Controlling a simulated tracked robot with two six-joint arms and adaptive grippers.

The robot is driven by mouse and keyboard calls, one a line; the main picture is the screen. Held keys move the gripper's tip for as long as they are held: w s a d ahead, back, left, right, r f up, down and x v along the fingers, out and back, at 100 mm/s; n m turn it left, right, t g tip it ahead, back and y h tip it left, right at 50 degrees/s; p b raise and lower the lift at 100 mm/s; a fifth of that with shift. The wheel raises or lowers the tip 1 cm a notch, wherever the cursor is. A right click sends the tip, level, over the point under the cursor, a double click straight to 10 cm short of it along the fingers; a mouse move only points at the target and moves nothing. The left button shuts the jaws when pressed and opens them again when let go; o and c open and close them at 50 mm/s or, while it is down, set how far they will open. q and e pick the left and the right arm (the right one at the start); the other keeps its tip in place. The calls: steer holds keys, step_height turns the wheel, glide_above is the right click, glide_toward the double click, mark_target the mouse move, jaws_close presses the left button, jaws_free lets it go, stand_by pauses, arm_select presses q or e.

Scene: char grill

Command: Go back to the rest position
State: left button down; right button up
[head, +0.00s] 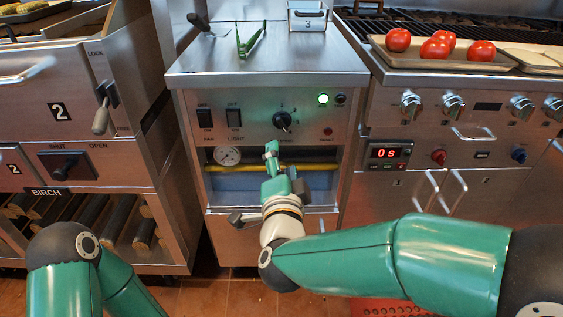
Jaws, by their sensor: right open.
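My right arm comes in from the right, and its green gripper (271,152) is in front of the middle steel cabinet (270,68). The gripper is open, and I see nothing between its fingers. It overlaps the open recess below the control panel, where a yellow pipe (315,167) and a round gauge (227,156) show. I cannot tell whether it touches the pipe. Only the elbow and links of my left arm show at the lower left; its gripper is out of view.
A black-ended handle (245,218) sticks out below the recess. Tongs (250,42) and a small steel pan (306,17) are on the cabinet top. A tray (455,61) with several tomatoes is on the right grill. A lever (102,112) and birch logs (95,222) are at the left.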

steer(key=w+d+f+g+h, duration=0.1)
steer(key=d+f+g+h, duration=0.1)
steer(key=d+f, duration=0.75)
steer(key=w+d+f+g+h, duration=0.1)
steer(key=w+d+f+g, duration=0.15)
steer(key=d+f, duration=0.65)
steer(key=s+f+n+g+y, duration=0.1)
steer(key=s+f+g, duration=0.35)
steer(key=f, duration=0.95)
steer(key=s+a+f+n+g+y, duration=0.2)
steer(key=s+f, duration=0.4)
steer(key=s, duration=0.3)
steer(key=s+a+f+n+g+y, duration=0.1)
steer(key=s+f+n+g+y, duration=0.15)
steer(key=s+f, duration=0.45)
steer(key=s+a+n+g+y, duration=0.2)
steer(key=s+a+n+g, duration=0.25)
steer(key=s, duration=0.55)
step_height(320, 180, up, 32)
steer(key=w+p, duration=0.1)
steer(key=p, duration=3.1)
steer(key=shift+d+r+t, duration=0.2)
steer(key=shift+r+t, duration=0.05)
steer(key=shift+t, duration=0.05)
